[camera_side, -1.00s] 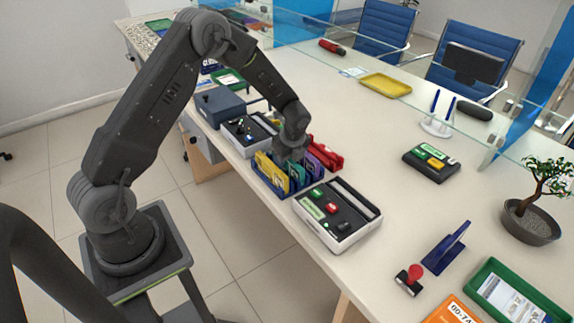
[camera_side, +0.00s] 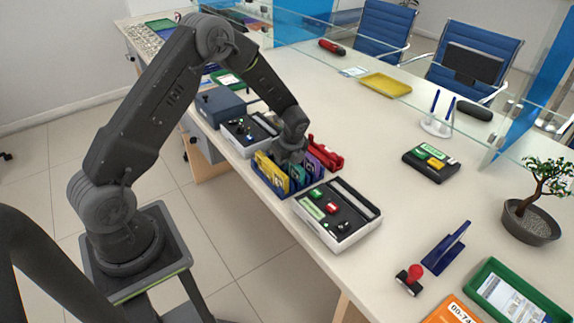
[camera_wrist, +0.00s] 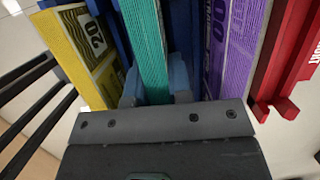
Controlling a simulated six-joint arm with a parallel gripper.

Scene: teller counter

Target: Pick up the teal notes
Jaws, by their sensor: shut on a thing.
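The teal notes (camera_wrist: 148,50) are a bundle standing on edge in the middle of the wrist view. In the side view they show as a narrow teal strip (camera_side: 297,175) in the blue rack (camera_side: 268,190). My gripper (camera_side: 290,160) is over the rack and shut on the teal notes. In the wrist view its fingers lie either side of the bundle, partly hidden. Yellow notes (camera_wrist: 78,50) stand to the left and purple notes (camera_wrist: 232,50) to the right, both close to the fingers. The lower part of the teal bundle is hidden.
A red holder (camera_side: 325,153) stands just right of the rack. A grey-and-black tray (camera_side: 338,213) is close in front of it, and another tray (camera_side: 249,134) lies behind. The counter (camera_side: 400,150) to the right has free room.

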